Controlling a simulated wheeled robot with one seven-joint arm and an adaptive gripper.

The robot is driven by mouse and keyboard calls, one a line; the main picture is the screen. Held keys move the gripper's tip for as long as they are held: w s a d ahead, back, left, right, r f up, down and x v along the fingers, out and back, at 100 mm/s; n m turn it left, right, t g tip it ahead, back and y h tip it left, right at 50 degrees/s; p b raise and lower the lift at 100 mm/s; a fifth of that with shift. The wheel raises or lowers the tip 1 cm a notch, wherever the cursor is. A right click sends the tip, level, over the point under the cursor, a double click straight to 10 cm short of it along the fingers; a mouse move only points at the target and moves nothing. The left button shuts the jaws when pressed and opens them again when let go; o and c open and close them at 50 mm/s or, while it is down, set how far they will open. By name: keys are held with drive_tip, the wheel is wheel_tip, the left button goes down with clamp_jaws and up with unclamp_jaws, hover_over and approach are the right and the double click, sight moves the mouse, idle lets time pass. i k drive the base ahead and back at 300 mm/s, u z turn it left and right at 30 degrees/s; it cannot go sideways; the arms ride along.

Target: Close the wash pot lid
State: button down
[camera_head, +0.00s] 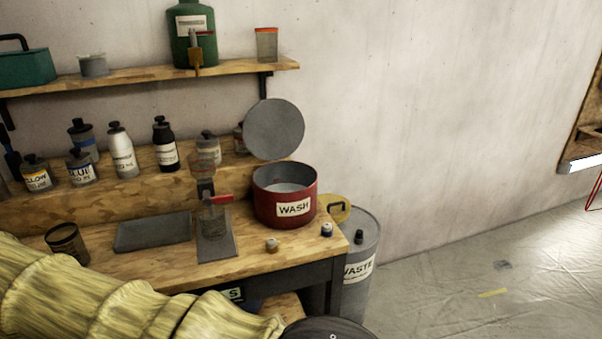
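The red wash pot (267,208) stands on the right end of the wooden workbench, with a white label reading WASH. Its round grey lid (275,130) stands raised, nearly upright, at the back of the pot. The pot is open and its grey inside shows. My arm, in a yellow-green sleeve, crosses the bottom left and ends in a dark rounded part at the bottom edge, below and in front of the bench. My gripper's fingers are outside the picture, so whether they are open or shut is hidden.
Left of the pot are a small clamp-like stand (206,190), a grey plate (152,231) and a dark can (67,242). Several bottles line the back ledge. Two small knobs lie before the pot. A grey WASTE bin (362,245) stands right of the bench. Floor at right is mostly clear.

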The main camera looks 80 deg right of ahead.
sight(273, 129)
drive_tip(key=z, duration=3.6)
drive_tip(key=k, duration=0.95)
drive_tip(key=u, duration=1)
drive_tip(key=i, duration=0.5)
